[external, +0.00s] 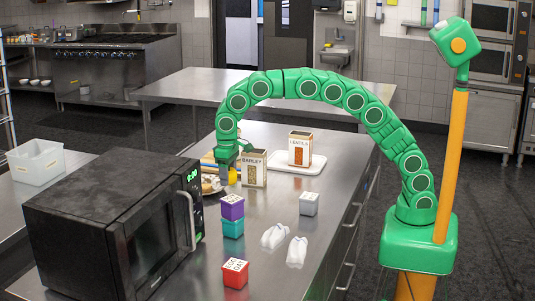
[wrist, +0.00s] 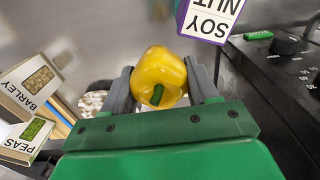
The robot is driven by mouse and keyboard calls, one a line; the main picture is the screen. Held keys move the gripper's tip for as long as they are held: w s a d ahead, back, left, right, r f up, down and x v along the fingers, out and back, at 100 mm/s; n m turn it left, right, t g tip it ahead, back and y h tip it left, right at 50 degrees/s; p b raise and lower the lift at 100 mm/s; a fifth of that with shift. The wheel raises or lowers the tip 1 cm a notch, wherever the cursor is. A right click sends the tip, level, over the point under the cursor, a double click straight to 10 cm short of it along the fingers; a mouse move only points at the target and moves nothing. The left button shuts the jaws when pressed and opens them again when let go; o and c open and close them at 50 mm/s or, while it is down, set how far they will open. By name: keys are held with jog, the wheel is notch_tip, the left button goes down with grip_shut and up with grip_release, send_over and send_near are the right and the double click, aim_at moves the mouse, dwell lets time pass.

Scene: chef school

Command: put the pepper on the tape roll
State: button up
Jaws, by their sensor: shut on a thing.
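A yellow pepper (wrist: 158,78) with a green stem sits between the fingers of my gripper (wrist: 162,88) in the wrist view. The gripper is shut on it. In the external view my gripper (external: 229,172) is low over the steel counter, left of the barley box, and a small yellow part of the pepper (external: 233,177) shows below it. A round speckled thing (wrist: 91,101) lies left of the gripper in the wrist view, partly hidden by the finger.
A black microwave (external: 115,220) stands at the left. The barley box (external: 253,170) is close right of my gripper; a lentils box (external: 300,148) stands on a white tray (external: 312,168). A purple box (external: 232,206) sits on a teal one (external: 232,229). The counter's right side has free room.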

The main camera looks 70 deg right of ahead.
jog(key=shift+w+a+f, duration=0.75)
jog(key=shift+w+f, duration=0.65)
jog(key=shift+w, duration=0.4)
jog(key=shift+w+a+f, duration=0.7)
jog(key=shift+w+f, duration=0.75)
jog(key=shift+w, duration=0.3)
jog(key=shift+w+a+f, duration=0.75)
jog(key=shift+w+f, duration=0.65)
jog(key=shift+w, duration=0.4)
jog(key=shift+w+f, duration=0.1)
jog(key=shift+f, duration=0.05)
jog(key=shift+w+a+f, duration=0.1)
jog(key=shift+w+f, duration=0.05)
jog(key=shift+f, duration=1.55)
jog(key=shift+f, duration=0.15)
jog(key=o, duration=1.1)
jog(key=shift+c, duration=0.2)
